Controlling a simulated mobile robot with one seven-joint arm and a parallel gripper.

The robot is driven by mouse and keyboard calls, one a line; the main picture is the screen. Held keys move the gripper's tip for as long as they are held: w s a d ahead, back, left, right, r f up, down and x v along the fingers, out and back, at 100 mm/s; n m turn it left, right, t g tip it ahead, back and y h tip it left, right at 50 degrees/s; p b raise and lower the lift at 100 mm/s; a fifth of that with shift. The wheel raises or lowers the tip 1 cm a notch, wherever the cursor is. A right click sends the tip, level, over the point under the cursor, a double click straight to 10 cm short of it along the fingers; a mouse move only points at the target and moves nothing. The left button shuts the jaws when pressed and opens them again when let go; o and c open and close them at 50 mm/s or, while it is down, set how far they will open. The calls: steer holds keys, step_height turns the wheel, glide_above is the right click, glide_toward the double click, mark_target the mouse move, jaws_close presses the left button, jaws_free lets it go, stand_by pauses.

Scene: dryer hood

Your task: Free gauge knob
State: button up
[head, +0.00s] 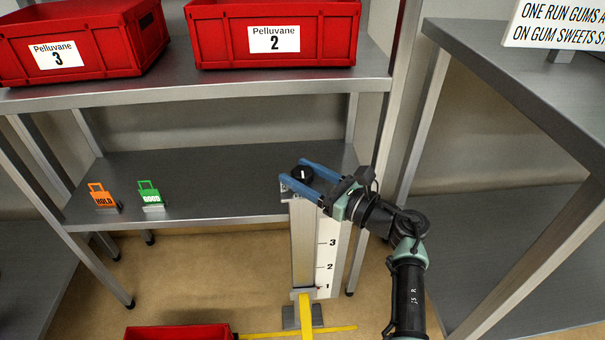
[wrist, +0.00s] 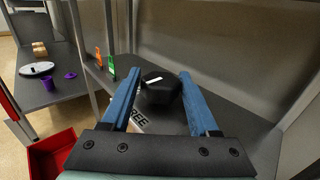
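The gauge knob (head: 302,173) is black and many-sided with a white mark on top. It sits at the top of the upright gauge post (head: 304,245), beside a scale marked 1, 2 and 3. My gripper (head: 295,173) has its two blue fingers spread, one on each side of the knob. The wrist view shows the knob (wrist: 160,88) between the fingertips of my gripper (wrist: 160,72); whether they touch it I cannot tell. A label (wrist: 139,121) reading "REE", its start hidden by the left finger, lies just in front of the knob. The white mark points roughly sideways there.
An orange HOLD tag (head: 102,196) and a green tag (head: 150,194) stand on the lower shelf (head: 225,175). Another red crate (head: 180,332) and a yellow piece (head: 305,315) are low down. A grey table (head: 520,80) stands right.

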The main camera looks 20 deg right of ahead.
steer(key=shift+o, duration=1.1)
steer(key=shift+s+d, duration=0.1)
steer(key=p+v, duration=0.3)
steer(key=v, duration=0.9)
steer(key=shift+s+d, duration=0.15)
steer(key=shift+s, duration=0.2)
